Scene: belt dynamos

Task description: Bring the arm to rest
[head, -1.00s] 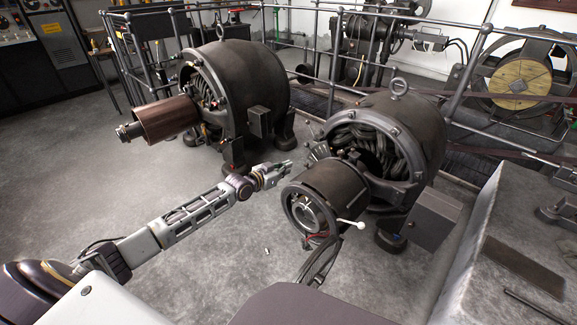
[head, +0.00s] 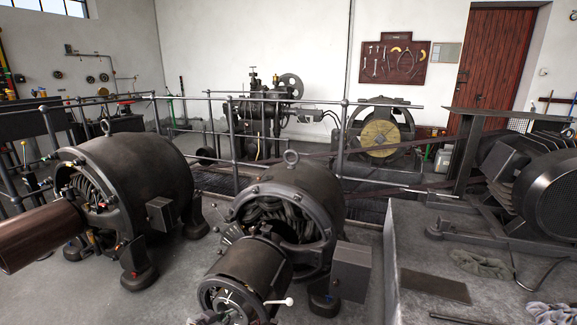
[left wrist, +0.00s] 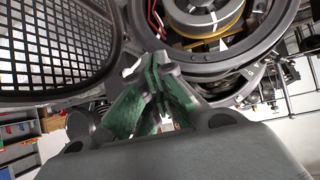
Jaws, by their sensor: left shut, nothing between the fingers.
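My left gripper (left wrist: 155,85) shows in the left wrist view. Its green-padded fingers are together with nothing between them. Beyond the fingertips is a dark round housing (left wrist: 285,32) with a yellow-banded ring and red wires inside; I cannot tell whether the fingers touch it. In the head view my left arm and gripper cannot be made out. My right gripper shows in neither view.
In the head view a dynamo (head: 140,175) stands at the left and another dynamo (head: 285,205) near the centre. A railing (head: 233,130) runs behind them. A concrete plinth (head: 395,270) is at the right. A mesh panel (left wrist: 60,45) fills the wrist view's upper left.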

